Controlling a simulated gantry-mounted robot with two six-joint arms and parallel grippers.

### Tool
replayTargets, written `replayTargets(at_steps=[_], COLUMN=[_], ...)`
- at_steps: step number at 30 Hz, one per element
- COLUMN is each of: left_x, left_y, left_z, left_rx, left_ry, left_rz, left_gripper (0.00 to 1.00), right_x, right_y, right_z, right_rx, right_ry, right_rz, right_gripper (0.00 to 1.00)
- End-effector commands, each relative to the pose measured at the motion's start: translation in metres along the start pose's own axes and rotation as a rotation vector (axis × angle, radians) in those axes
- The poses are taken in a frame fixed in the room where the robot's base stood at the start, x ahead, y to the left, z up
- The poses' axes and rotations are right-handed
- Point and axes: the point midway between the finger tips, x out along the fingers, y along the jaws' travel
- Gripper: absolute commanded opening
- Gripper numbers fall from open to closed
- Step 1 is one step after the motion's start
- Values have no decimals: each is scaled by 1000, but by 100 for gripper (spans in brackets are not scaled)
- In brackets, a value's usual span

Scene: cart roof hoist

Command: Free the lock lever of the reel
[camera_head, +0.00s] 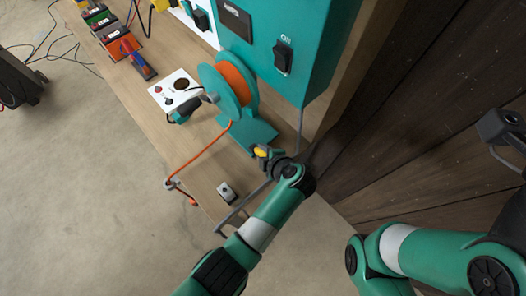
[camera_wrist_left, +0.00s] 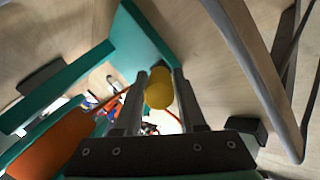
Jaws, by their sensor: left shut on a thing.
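The reel (camera_head: 212,80) is a teal spool wound with orange cable, on a teal base (camera_head: 248,133) on the wooden bench. The lock lever shows as a yellow knob (camera_head: 261,152) by the base's near right edge; its shaft is hidden. My left gripper (camera_head: 267,156) is at this knob. In the left wrist view, the yellow knob (camera_wrist_left: 158,88) sits between the two grey fingers, which are shut on it. The reel's orange cable (camera_wrist_left: 50,145) shows at the lower left there. My right arm is folded at the right of the head view; its fingers cannot be made out.
A teal cabinet (camera_head: 290,45) with a black switch stands close behind the reel. A white panel (camera_head: 177,88) and a small grey box (camera_head: 227,191) are on the bench. An orange cord (camera_head: 203,150) runs to the front edge. A dark plank wall (camera_head: 430,120) is at right.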

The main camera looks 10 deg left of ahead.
Motion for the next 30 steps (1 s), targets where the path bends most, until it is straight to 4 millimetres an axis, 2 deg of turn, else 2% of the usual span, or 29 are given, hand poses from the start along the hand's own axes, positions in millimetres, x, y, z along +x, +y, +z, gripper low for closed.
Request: replayTargets(at_steps=[3,9,13,22,23,27,30], left_x=[-8,-4,0,2,2,2,2], left_y=[11,19,19,18,18,18,18], left_z=[-7,-14,-14,-13,-13,-13,-13], left_rx=[-11,-44,-55,-57,-57,-57,-56], left_ry=[-40,-142,-188,-195,-195,-195,-194], left_rz=[-65,-219,-281,-287,-287,-286,-286], left_gripper=[0,0,0,0,45,69,69], right_x=[24,49,51,50,50,50,50], right_y=[0,0,0,0,0,0,0], right_z=[-22,-46,-48,-46,-46,-46,-46], right_rx=[0,0,0,0,0,0,0], right_ry=[1,1,1,0,0,0,0], right_rz=[0,0,0,0,0,0,0], right_gripper=[50,50,50,50,50,50,50])
